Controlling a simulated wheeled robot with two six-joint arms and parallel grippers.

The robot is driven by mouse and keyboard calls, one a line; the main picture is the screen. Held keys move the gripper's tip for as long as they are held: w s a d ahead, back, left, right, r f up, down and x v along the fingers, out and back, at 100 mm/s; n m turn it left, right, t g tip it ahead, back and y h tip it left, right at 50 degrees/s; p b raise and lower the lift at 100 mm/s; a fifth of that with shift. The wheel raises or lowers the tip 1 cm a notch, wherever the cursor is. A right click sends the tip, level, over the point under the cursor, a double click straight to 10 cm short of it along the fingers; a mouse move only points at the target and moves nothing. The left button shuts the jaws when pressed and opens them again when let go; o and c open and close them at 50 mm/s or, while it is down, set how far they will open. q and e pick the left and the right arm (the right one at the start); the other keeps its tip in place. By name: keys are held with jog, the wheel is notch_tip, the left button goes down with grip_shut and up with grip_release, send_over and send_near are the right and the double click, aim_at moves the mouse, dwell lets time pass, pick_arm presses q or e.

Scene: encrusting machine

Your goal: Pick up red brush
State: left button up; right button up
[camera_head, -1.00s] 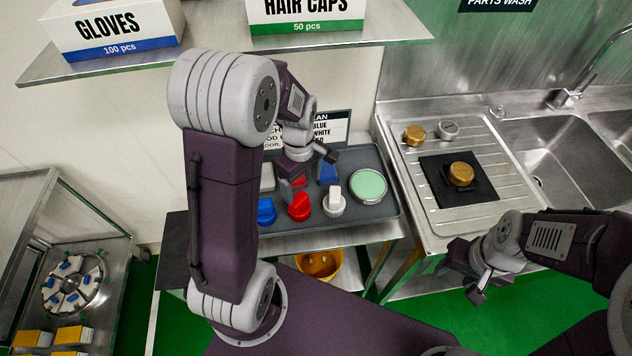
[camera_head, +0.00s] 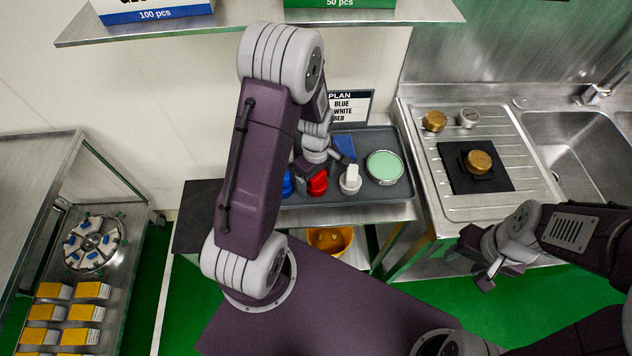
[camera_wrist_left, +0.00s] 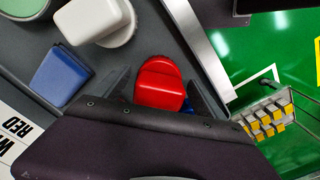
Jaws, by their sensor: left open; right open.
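The red brush (camera_head: 317,182) stands on the grey tray (camera_head: 397,190), partly hidden by my left arm in the head view. It also shows in the left wrist view (camera_wrist_left: 159,84), between the two dark fingers. My left gripper (camera_head: 309,172) is open over the red brush, with a finger on either side; contact cannot be told. My right gripper (camera_head: 487,275) is open and empty in front of the sink counter, away from the tray.
A blue brush (camera_head: 287,184) is left of the red one, and a white brush (camera_head: 350,180) right of it. A round green-topped container (camera_head: 384,167) and a plan sign (camera_head: 352,106) are near. A shelf (camera_head: 400,14) hangs above.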

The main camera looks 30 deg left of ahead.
pick_arm(q)
jog(key=shift+w+f, duration=0.1)
jog(key=shift+w, duration=0.1)
jog(key=shift+s, duration=0.2)
jog(key=c, duration=1.3)
jog(key=shift+w, duration=0.1)
jog(key=c, duration=0.3)
jog(key=shift+r, duration=0.6)
notch_tip(320, 180, up, 3)
jog(key=shift+f, duration=0.1)
jog(key=s+d+r, duration=0.1)
jog(key=d+r, duration=0.1)
jog(key=d, duration=0.1)
jog(key=s+d+r, duration=0.2)
jog(key=d, duration=0.2)
jog(key=s+d+r, duration=0.2)
jog(key=d+r, duration=0.1)
jog(key=shift+s+d+r+b, duration=0.1)
jog(key=shift+s+d+b, duration=0.15)
jog(key=shift+b, duration=0.15)
